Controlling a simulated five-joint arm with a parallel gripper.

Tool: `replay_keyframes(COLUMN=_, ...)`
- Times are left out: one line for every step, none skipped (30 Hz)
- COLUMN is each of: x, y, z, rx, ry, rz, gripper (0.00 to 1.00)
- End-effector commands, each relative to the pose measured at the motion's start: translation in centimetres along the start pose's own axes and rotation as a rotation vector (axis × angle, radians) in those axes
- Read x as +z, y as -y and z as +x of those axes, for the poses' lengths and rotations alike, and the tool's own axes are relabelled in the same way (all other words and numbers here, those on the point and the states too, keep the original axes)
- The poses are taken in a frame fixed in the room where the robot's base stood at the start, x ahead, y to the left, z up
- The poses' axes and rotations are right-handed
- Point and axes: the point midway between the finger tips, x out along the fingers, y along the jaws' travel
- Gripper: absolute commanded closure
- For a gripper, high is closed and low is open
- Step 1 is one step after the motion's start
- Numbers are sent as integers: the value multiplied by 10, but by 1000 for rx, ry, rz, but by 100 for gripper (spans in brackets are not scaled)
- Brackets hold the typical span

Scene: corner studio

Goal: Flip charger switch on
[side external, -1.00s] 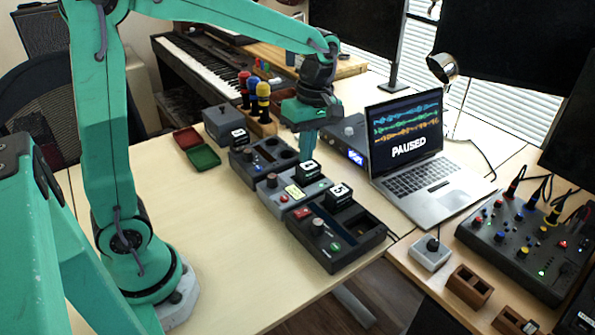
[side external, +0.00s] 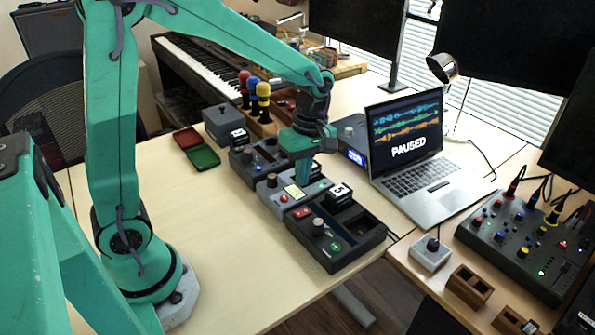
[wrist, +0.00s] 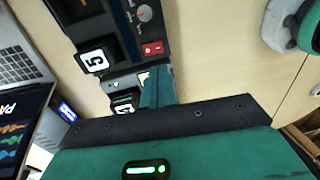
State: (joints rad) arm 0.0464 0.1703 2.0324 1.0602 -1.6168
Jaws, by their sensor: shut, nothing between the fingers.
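Three charger-like units stand in a row; I cannot tell for sure which is the charger. The front dark unit (side external: 352,243) has a red rocker switch (side external: 301,213), a knob (side external: 318,227), a green button and a block marked 5 (side external: 339,194). The switch also shows in the wrist view (wrist: 152,48); whether it is on is unclear. The middle grey unit (side external: 283,208) has a knob, a yellow label and a red button. My gripper (side external: 302,178) is shut and empty, pointing down over the middle unit, partly hiding it. In the wrist view its tip (wrist: 157,86) appears near the red switch, apart from it.
The back dark unit (side external: 247,170) carries another block. An open laptop (side external: 425,180) reading PAUSED and a box with a blue display (side external: 354,156) stand to the right. Red and green trays (side external: 204,158) lie to the left.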

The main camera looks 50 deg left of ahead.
Motion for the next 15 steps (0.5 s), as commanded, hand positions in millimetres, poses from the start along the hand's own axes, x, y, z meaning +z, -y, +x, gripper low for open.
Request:
replay_keyframes(x=0, y=1, z=9, rx=-5, ry=0, rz=0, gripper=100)
replay_keyframes(x=0, y=1, z=14, rx=-4, ry=0, rz=0, gripper=100)
replay_keyframes(x=0, y=1, z=20, rx=-5, ry=0, rz=0, gripper=100)
replay_keyframes(x=0, y=1, z=25, rx=-4, ry=0, rz=0, gripper=100)
replay_keyframes(x=0, y=1, z=29, rx=-4, ry=0, rz=0, gripper=100)
replay_keyframes(x=0, y=1, z=35, rx=-4, ry=0, rz=0, gripper=100)
replay_keyframes(x=0, y=1, z=40, rx=-5, ry=0, rz=0, gripper=100)
replay_keyframes(x=0, y=1, z=44, rx=-4, ry=0, rz=0, gripper=100)
replay_keyframes(x=0, y=1, z=50, rx=-4, ry=0, rz=0, gripper=100)
replay_keyframes(x=0, y=0, z=54, rx=-3, ry=0, rz=0, gripper=100)
replay_keyframes(x=0, y=1, z=57, rx=-4, ry=0, rz=0, gripper=100)
replay_keyframes(x=0, y=1, z=62, rx=-3, ry=0, rz=0, gripper=100)
replay_keyframes(x=0, y=1, z=65, rx=-3, ry=0, rz=0, gripper=100)
replay_keyframes(x=0, y=1, z=68, rx=-3, ry=0, rz=0, gripper=100)
replay_keyframes(x=0, y=0, z=71, rx=-3, ry=0, rz=0, gripper=100)
